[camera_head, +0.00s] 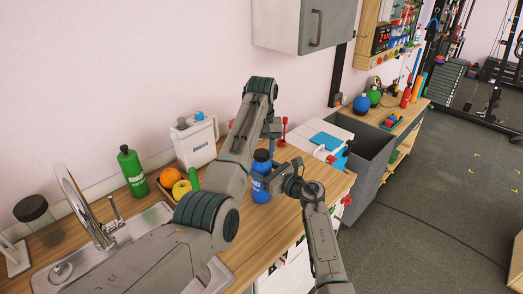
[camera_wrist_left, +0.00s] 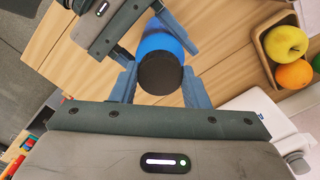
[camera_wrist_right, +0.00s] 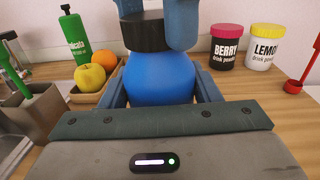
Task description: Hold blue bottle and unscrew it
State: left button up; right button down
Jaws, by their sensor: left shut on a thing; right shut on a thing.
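The blue bottle (camera_head: 260,187) with a black cap (camera_head: 262,155) stands upright on the wooden counter. My left gripper (camera_wrist_left: 160,85) comes from above and is shut on the black cap, which shows between its fingers in the left wrist view (camera_wrist_left: 160,72). My right gripper (camera_wrist_right: 162,92) comes from the side and is shut on the blue body, which fills the space between its fingers in the right wrist view (camera_wrist_right: 158,82). The left fingers also show beside the cap there. My left arm hides part of the counter in the head view.
A green bottle (camera_head: 133,172), a fruit tray with an orange (camera_head: 170,177) and a yellow apple (camera_head: 181,189), and a white container (camera_head: 196,142) stand left of the bottle. Berry (camera_wrist_right: 227,46) and lemon (camera_wrist_right: 263,47) jars stand behind. A sink lies at left.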

pick_arm(q)
jog(key=n, duration=0.4)
jog(key=shift+r, duration=0.1)
jog(key=n, duration=0.3)
jog(key=shift+n, duration=0.4)
jog(key=n, duration=0.3)
jog(key=shift+w+n, duration=0.1)
jog(key=shift+n, duration=0.2)
jog(key=n, duration=0.4)
jog(key=shift+n, duration=0.4)
jog(key=shift+r, duration=0.2)
jog(key=shift+r, duration=0.95)
